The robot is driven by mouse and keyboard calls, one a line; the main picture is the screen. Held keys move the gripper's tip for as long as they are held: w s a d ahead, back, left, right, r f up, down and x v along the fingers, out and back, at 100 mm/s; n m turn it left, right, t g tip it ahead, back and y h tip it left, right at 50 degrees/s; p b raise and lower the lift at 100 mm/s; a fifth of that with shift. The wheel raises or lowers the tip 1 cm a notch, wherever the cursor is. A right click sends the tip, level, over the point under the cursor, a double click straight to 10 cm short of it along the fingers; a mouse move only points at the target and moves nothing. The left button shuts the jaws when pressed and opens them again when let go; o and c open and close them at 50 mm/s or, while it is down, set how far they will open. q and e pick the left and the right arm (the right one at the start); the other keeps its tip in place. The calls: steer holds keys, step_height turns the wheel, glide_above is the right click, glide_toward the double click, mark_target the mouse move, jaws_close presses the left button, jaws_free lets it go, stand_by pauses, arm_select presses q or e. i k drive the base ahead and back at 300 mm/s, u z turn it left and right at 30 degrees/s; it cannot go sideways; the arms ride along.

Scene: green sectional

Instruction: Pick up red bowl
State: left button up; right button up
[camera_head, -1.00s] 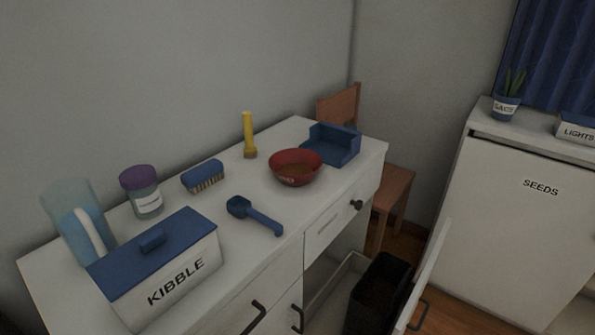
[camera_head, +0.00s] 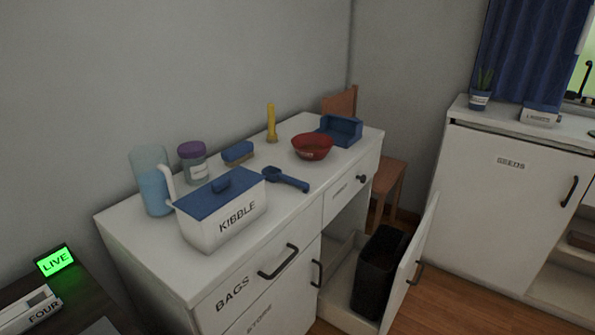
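The red bowl (camera_head: 312,147) sits upright on the white cabinet top (camera_head: 272,219), toward its far right end. It is in front of a blue tray-like holder (camera_head: 340,130) and to the right of a yellow upright object (camera_head: 271,123). The inside of the bowl looks darker, but its contents are too small to tell. Neither of my grippers shows in the head view.
A kibble box (camera_head: 222,209), blue scoop (camera_head: 286,179), brush (camera_head: 237,152), purple-lidded jar (camera_head: 192,162) and clear pitcher (camera_head: 151,181) share the top. Below, a cabinet door (camera_head: 409,265) stands open beside a black bin (camera_head: 377,272). A chair (camera_head: 387,185) stands behind.

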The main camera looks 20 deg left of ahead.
mark_target(309, 146)
steer(key=z, duration=1.25)
steer(key=i, duration=1.3)
steer(key=u, duration=0.3)
